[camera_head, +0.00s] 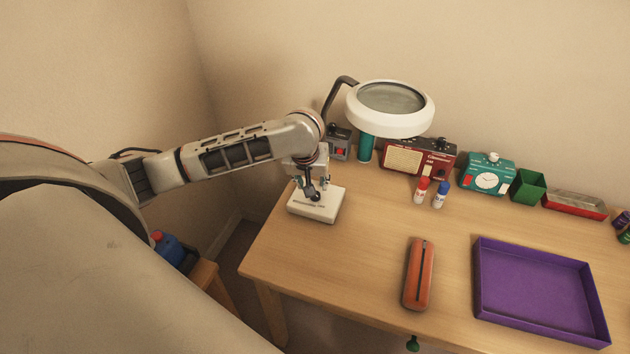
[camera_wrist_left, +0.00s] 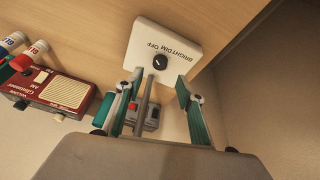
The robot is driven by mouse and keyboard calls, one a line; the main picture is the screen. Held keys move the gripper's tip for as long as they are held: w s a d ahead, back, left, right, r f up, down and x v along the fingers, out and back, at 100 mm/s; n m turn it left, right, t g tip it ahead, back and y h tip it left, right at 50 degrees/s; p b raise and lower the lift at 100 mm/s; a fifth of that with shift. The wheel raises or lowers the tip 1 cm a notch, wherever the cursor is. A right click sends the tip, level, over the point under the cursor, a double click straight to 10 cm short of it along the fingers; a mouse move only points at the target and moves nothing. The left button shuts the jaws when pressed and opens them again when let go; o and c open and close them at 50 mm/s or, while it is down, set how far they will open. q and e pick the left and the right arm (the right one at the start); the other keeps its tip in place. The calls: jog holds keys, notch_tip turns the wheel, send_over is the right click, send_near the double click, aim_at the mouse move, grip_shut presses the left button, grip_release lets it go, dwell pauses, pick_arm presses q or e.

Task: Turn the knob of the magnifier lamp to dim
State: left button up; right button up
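The magnifier lamp has a white ring head (camera_head: 412,122) with a grey lens, a dark curved arm (camera_head: 343,82) and a white base (camera_head: 332,208) at the table's left corner. The base (camera_wrist_left: 178,38) also shows in the left wrist view, lettered BRIGHT, DIM and OFF. Its round black knob (camera_wrist_left: 160,62) has a pale pointer mark; which word it points at is unclear. My left gripper (camera_head: 311,186) is over the base. In the left wrist view my left gripper (camera_wrist_left: 156,86) has its fingers apart, one each side of the knob, seemingly short of it. My right gripper is not in view.
Behind the base stand a grey box (camera_head: 340,143) with a red button, a green cylinder (camera_head: 366,147) and a red radio (camera_head: 433,158). Two glue bottles (camera_head: 421,190), a teal timer (camera_head: 486,177), an orange case (camera_head: 418,275) and a purple tray (camera_head: 530,327) lie further right.

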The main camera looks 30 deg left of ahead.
pick_arm(q)
jog(key=shift+x, duration=3.8)
grip_shut()
